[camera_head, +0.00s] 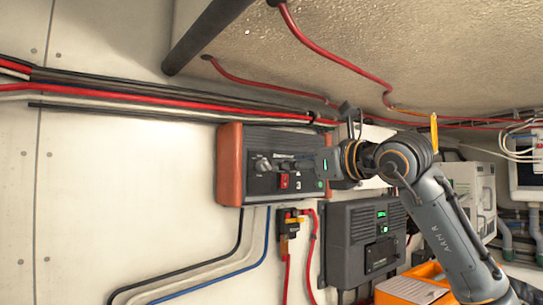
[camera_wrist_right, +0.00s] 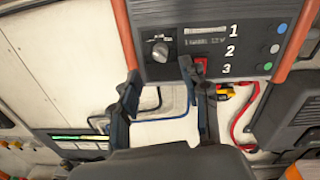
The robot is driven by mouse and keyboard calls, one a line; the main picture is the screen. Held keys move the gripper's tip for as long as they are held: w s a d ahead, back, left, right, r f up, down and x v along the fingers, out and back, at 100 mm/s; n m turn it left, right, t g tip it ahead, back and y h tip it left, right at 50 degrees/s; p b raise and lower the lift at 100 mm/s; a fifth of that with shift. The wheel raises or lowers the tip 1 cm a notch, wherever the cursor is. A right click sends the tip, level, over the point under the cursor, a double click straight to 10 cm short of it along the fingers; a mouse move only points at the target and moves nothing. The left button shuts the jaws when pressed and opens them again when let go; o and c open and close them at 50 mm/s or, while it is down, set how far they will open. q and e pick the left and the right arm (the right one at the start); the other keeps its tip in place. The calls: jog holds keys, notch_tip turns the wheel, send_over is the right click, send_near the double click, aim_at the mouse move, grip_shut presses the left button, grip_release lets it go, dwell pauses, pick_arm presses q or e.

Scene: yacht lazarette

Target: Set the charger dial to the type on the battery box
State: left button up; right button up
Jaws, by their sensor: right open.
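The charger is a dark wall unit with red-orange end caps (camera_head: 229,165); its front also shows in the wrist view (camera_wrist_right: 215,25). Its grey dial (camera_head: 263,165) sits at the left of the front and shows clearer in the wrist view (camera_wrist_right: 160,50). I cannot tell which setting it points to. My right gripper (camera_head: 287,163) is in front of the charger; its open, empty fingers (camera_wrist_right: 160,75) reach towards the panel just below the dial, apparently apart from it. A label strip (camera_wrist_right: 207,40) is only partly legible. No battery-box type marking is readable. My left gripper is out of view.
The charger front also has a red switch (camera_head: 284,181), numerals 1 to 3 and coloured buttons. A dark unit with a green display (camera_head: 350,245) hangs below right. An orange box (camera_head: 430,271) stands lower right. Cables run along the wall; bare wall lies left.

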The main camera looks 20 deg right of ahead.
aim_at(269, 165)
jog(key=p+x, duration=0.2)
jog(key=x, duration=0.4)
jog(key=shift+w+a, duration=0.2)
jog(key=shift+w, duration=0.2)
jog(key=shift+w+f, duration=0.1)
jog(key=shift+w, duration=0.05)
grip_shut()
